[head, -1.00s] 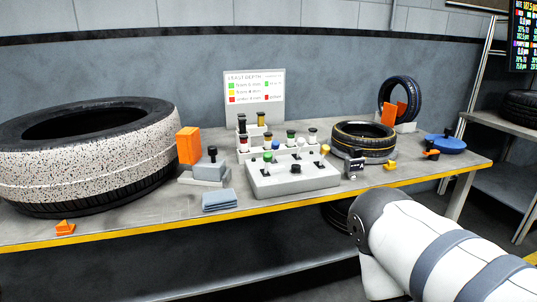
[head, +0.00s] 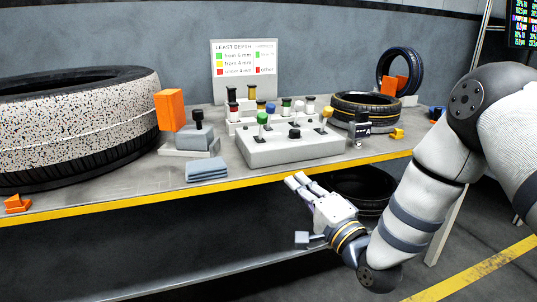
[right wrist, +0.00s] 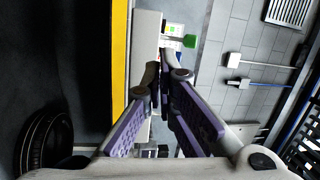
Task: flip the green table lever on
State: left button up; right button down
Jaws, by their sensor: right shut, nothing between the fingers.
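The green lever (head: 262,118) stands roughly upright from a black slot at the left end of the pale grey control box (head: 290,153) on the table. My right gripper (head: 297,180) is shut and empty, in front of the table's yellow front edge and lower than the box. It is apart from the lever. In the right wrist view its fingertips (right wrist: 166,72) lie close together. My left gripper is not in view.
A white-knobbed lever (head: 299,106), a yellow-knobbed lever (head: 327,113) and a short black knob (head: 295,133) share the box. A folded blue-grey cloth (head: 207,170) lies left of it. A speckled tyre (head: 80,125) fills the table's left. A tyre (head: 365,186) sits below.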

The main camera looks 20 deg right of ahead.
aim_at(265, 118)
jog(key=shift+m+t, duration=0.5)
jog(key=shift+t, duration=0.4)
jog(key=r, duration=0.3)
jog(key=w+r, duration=0.1)
jog(key=shift+d+r, duration=0.35)
jog(key=shift+d, duration=0.05)
jog(key=b+x, duration=0.1)
jog(key=x, duration=1.3)
jog(key=shift+a+f, duration=0.1)
jog(key=shift+a, duration=0.05)
